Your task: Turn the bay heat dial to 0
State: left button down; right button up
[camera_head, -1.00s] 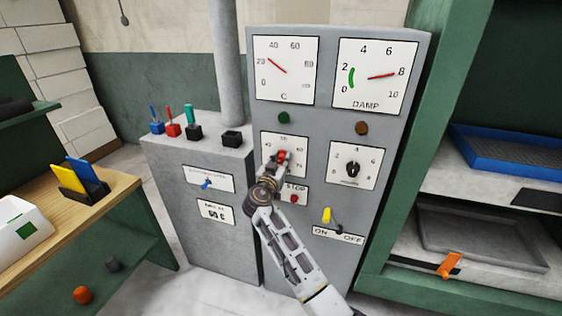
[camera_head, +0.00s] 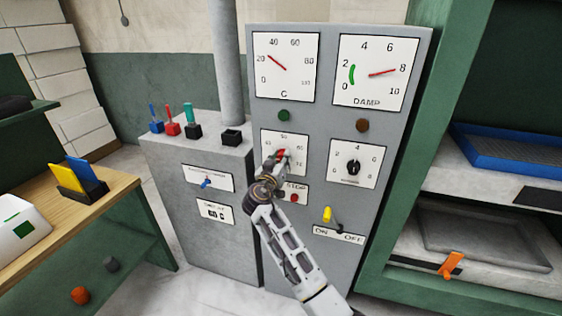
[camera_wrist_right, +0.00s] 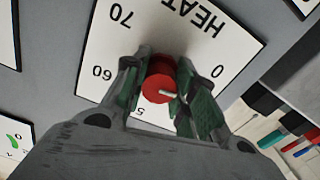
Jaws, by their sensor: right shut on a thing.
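The heat dial is a red knob (camera_wrist_right: 159,82) with a white pointer mark, on a white plate (camera_wrist_right: 180,25) marked HEAT. In the wrist view, the mark points right, towards one finger. The figures 70 and 60 show on the left, part of a 5 below and a 0 on the right; other figures are hidden. My right gripper (camera_wrist_right: 160,90) is shut on the red knob, one finger on each side. In the head view, my right gripper (camera_head: 274,170) covers the lower left of the dial plate (camera_head: 298,143). My left gripper is not in view.
Two gauges sit above. A grey cabinet (camera_head: 190,240) with coloured levers stands left; a green rack (camera_head: 400,240) stands right.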

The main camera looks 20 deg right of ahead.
jog(key=shift+f+n, duration=0.15)
jog(key=shift+n, duration=0.9)
jog(key=shift+f+n, duration=0.15)
jog(key=shift+n, duration=0.9)
jog(key=o, duration=1)
jog(key=shift+s+f, duration=0.1)
